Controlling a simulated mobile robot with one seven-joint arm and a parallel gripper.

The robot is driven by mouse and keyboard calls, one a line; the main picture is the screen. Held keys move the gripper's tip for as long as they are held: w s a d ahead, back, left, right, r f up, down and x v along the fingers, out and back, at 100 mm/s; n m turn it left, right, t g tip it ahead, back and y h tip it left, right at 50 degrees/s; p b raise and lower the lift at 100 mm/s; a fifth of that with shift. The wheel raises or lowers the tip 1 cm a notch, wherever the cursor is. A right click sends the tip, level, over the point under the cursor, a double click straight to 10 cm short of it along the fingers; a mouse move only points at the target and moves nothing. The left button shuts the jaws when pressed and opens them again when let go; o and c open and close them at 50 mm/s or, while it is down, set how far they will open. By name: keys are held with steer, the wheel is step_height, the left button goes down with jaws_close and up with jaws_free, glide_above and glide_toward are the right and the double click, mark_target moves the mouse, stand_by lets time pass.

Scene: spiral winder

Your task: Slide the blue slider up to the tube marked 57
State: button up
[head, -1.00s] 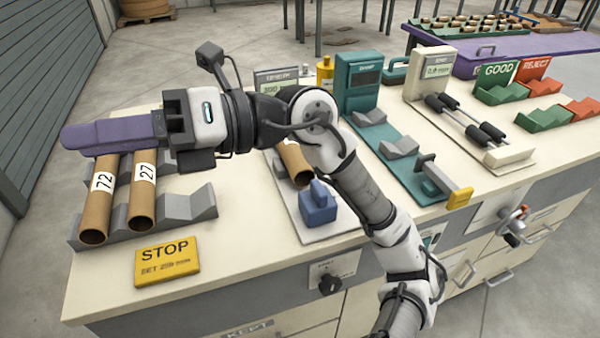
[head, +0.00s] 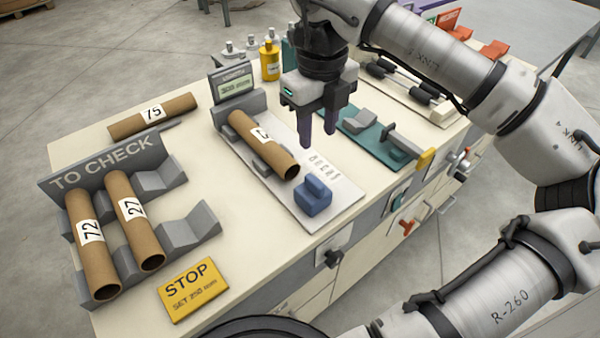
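The blue slider (head: 313,198) sits at the near end of a white gauge plate (head: 335,208) with printed scale marks. A brown tube (head: 265,146) lies on grey rests on that plate, its far end near a grey stop. Its label is turned and I cannot read its number. A small gap shows between the tube's near end and the slider. My gripper (head: 340,128), with purple fingers pointing down, hangs above and to the right of the slider. The fingers look apart with nothing between them.
A grey TO CHECK rack (head: 180,228) holds tubes 72 (head: 92,245) and 27 (head: 136,220). Tube 75 (head: 152,115) lies behind it. A yellow STOP sign (head: 193,290) is at the front. A gauge display (head: 233,85) stands behind the plate. A teal fixture (head: 375,135) is to the right.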

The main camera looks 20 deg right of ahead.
mark_target(315, 180)
step_height(315, 180, down, 13)
steer(key=p, duration=0.2)
steer(key=shift+f+p, duration=0.2)
steer(key=shift+p, duration=0.15)
